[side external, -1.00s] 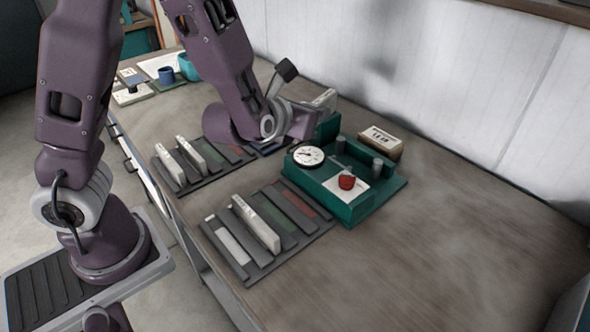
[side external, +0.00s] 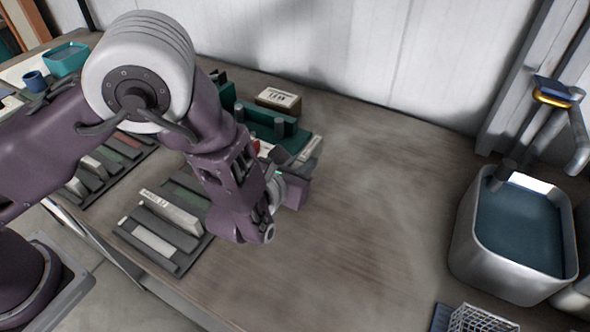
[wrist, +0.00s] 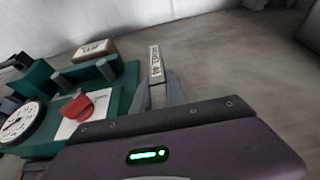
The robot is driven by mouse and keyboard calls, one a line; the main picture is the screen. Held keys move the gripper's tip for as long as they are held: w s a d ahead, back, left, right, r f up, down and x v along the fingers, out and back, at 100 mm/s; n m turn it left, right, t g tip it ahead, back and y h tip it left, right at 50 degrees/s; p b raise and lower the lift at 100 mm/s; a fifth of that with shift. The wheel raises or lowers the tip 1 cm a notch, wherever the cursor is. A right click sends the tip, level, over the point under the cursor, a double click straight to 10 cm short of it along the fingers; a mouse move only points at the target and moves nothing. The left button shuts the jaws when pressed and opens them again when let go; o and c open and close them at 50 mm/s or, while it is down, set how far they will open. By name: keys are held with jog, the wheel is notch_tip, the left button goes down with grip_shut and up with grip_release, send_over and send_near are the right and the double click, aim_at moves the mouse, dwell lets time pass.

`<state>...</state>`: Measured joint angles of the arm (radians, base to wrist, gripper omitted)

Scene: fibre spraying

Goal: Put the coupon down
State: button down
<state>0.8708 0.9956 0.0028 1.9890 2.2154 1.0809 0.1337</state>
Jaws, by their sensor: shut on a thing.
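The coupon (wrist: 155,65), a pale bar with printed lettering on its end, stands up between the grey fingers of my gripper (wrist: 160,92) in the wrist view. In the side external view, my gripper (side external: 298,168) is over the table just right of the green fixture, and the coupon (side external: 309,147) shows as a light strip at its tip. The gripper is shut on the coupon. A near slotted rack (side external: 184,263) holds a labelled bar and a white strip. A far slotted rack (side external: 128,168) is partly hidden by my arm.
The green fixture (wrist: 122,92) carries a dial (wrist: 18,122) and a red part (wrist: 80,108). A labelled box (side external: 278,99) stands behind it. A metal basin (side external: 465,245) with dark liquid and a wire basket (side external: 482,321) are at right. The table between is clear.

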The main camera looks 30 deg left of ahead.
jog(key=shift+f, duration=1.8)
jog(key=shift+f, duration=0.1)
jog(key=c, duration=1.3)
grip_release()
jog(key=shift+c, duration=0.2)
